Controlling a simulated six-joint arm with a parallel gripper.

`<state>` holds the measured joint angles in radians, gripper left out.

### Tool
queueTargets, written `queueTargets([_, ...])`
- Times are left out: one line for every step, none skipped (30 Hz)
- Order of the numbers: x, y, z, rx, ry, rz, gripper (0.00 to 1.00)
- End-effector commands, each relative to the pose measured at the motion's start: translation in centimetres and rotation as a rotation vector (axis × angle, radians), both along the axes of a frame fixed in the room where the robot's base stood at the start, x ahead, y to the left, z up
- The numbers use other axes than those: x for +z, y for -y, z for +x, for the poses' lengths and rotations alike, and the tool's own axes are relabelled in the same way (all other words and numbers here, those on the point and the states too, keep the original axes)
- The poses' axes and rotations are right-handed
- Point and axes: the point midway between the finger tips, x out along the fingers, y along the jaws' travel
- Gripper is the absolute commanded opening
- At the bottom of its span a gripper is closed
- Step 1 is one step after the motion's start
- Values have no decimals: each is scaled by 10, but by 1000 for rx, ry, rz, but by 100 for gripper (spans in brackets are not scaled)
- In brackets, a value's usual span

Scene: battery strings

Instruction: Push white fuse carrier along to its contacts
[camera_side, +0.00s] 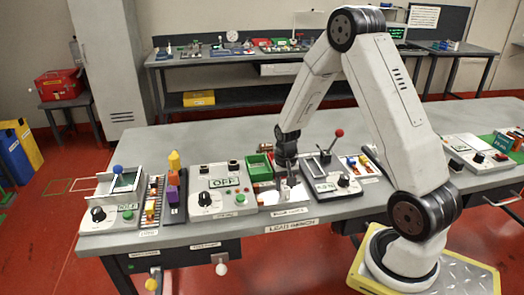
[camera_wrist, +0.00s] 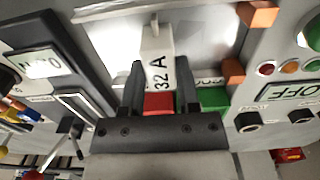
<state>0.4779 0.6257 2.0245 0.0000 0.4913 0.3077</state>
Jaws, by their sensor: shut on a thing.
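The white fuse carrier (camera_wrist: 157,58), marked "32 A", stands between the two dark fingers of my gripper (camera_wrist: 160,88) in the wrist view. My gripper is shut on it, one finger on each side. In the side view my gripper (camera_side: 289,172) points down at the pale bay (camera_side: 270,197) near the bench's front edge. The carrier is small there and partly hidden by the fingers. The pale bay floor (camera_wrist: 205,40) lies behind the carrier in the wrist view. I cannot make out the contacts or how far the carrier is from them.
A green bin (camera_side: 258,166) stands behind the bay; a red piece (camera_wrist: 158,103) shows between my fingers. Orange blocks (camera_wrist: 258,15) sit along one bay edge. A panel reading OFF (camera_side: 222,182) stands left, and a lever box (camera_side: 330,182) with a red-knobbed lever (camera_side: 338,134) right.

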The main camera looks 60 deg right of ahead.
Motion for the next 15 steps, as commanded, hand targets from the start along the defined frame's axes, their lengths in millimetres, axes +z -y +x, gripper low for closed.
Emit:
queueTargets([0, -1, 1, 1, 0, 0, 0])
queueTargets([0, -1, 2, 0, 0, 0, 0])
queueTargets([0, -2, 2, 0, 1, -1, 0])
queueTargets([0, -2, 3, 0, 1, -1, 0])
queueTargets([0, -3, 3, 0, 1, -1, 0])
queueTargets([0, -4, 4, 0, 1, -1, 0])
queueTargets([0, -4, 4, 0, 1, -1, 0])
queueTargets([0, -5, 5, 1, 1, -1, 0])
queueTargets([0, -5, 5, 1, 1, -1, 0])
queueTargets([0, -6, 6, 1, 1, -1, 0])
queueTargets([0, -6, 6, 1, 1, -1, 0])
queueTargets([0, -7, 7, 1, 1, -1, 0])
queueTargets([0, -7, 7, 1, 1, -1, 0])
queueTargets([0, -7, 8, 1, 0, 0, 0])
queueTargets([0, -8, 8, 1, 0, 0, 0])
